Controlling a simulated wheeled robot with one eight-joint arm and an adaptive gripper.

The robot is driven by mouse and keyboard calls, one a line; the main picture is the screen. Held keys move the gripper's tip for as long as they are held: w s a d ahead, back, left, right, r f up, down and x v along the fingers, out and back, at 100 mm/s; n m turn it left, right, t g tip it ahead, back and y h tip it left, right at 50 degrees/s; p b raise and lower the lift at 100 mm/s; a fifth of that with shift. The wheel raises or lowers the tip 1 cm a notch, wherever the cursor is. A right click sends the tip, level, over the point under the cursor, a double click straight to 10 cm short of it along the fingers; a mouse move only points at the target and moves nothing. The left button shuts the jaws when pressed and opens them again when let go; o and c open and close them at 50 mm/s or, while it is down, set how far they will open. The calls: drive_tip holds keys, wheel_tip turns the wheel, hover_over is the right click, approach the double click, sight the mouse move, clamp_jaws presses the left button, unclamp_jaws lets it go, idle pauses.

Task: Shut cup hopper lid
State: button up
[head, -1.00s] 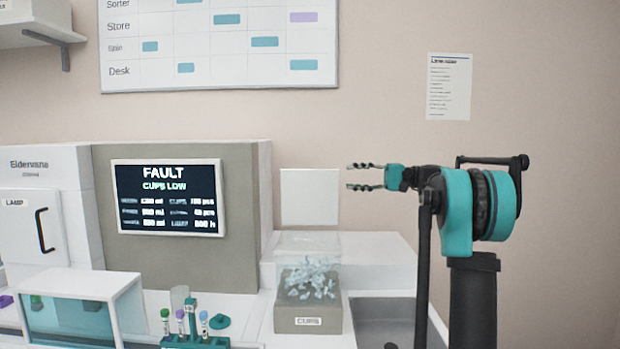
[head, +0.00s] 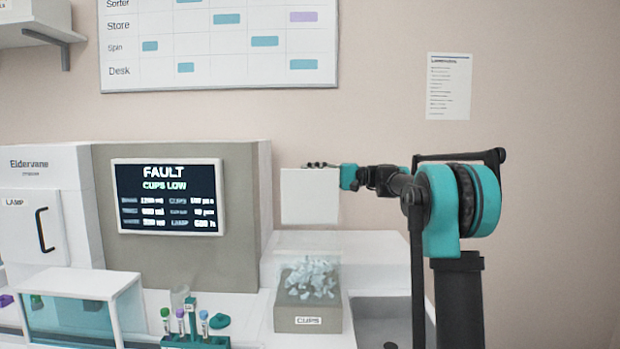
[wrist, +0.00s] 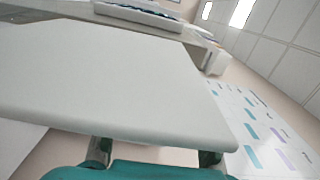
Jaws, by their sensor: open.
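The cup hopper (head: 308,309) is a grey box labelled CUPS with a clear upper part, and pale cups (head: 312,278) fill it. Its white lid (head: 309,197) stands upright above the back of the hopper, so the hopper is open. My gripper (head: 320,165) is open and lies behind the top edge of the lid, with the fingers mostly hidden by it. In the wrist view the lid (wrist: 110,80) fills much of the picture, in front of the fingers (wrist: 155,158). I cannot tell whether the fingers touch the lid.
A screen (head: 170,197) on the analyser reads FAULT, CUPS LOW. A rack of capped tubes (head: 193,325) stands left of the hopper. A grey sink-like recess (head: 385,320) lies to its right. A wall board (head: 218,45) hangs above.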

clamp_jaws()
idle(0.3)
drive_tip(key=shift+s, duration=0.15)
